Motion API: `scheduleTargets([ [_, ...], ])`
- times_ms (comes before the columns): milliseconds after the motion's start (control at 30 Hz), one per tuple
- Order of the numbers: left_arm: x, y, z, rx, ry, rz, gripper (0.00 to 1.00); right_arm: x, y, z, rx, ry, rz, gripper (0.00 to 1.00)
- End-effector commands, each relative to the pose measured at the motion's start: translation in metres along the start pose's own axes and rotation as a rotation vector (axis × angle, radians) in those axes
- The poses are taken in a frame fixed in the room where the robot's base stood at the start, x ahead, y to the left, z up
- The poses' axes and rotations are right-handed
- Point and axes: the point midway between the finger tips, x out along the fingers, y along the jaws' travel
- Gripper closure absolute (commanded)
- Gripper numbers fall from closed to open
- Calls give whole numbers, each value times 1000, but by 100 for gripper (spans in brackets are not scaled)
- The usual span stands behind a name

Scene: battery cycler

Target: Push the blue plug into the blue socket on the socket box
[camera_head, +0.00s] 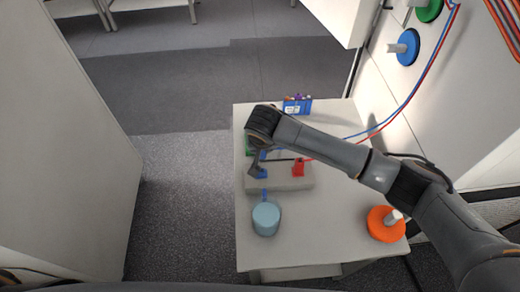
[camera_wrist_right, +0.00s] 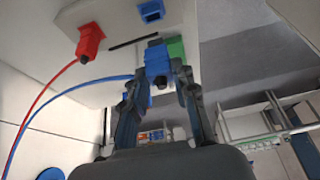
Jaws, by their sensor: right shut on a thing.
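My right gripper (camera_head: 256,166) reaches over the left part of the grey socket box (camera_head: 292,184) on the table. In the wrist view the right gripper (camera_wrist_right: 160,82) is shut on the blue plug (camera_wrist_right: 157,60), with a blue cable (camera_wrist_right: 70,88) running off to the left. The blue socket (camera_wrist_right: 151,11) is on the box face (camera_wrist_right: 115,15), above the plug in that view; the two look apart. A red plug (camera_wrist_right: 90,40) with a red cable sits in the same face. In the head view my gripper hides part of the blue plug. My left gripper is not in view.
A blue-grey cup (camera_head: 266,218) stands at the table's front left. An orange disc (camera_head: 384,226) lies front right. A blue container (camera_head: 298,105) is at the back. Blue and red cables cross from the wall on the right. The front middle of the table is clear.

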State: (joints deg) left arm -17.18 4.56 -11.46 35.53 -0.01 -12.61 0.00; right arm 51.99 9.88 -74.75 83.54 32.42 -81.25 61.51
Motion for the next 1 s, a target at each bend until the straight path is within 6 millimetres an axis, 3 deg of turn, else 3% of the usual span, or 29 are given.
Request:
scheduleTargets([
  [267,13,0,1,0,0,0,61,12,0,4,-12,4,-7,100],
  [700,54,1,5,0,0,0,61,50,0,20,-10,4,-5,100],
  [1000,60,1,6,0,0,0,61,56,0,22,-8,3,-6,100],
])
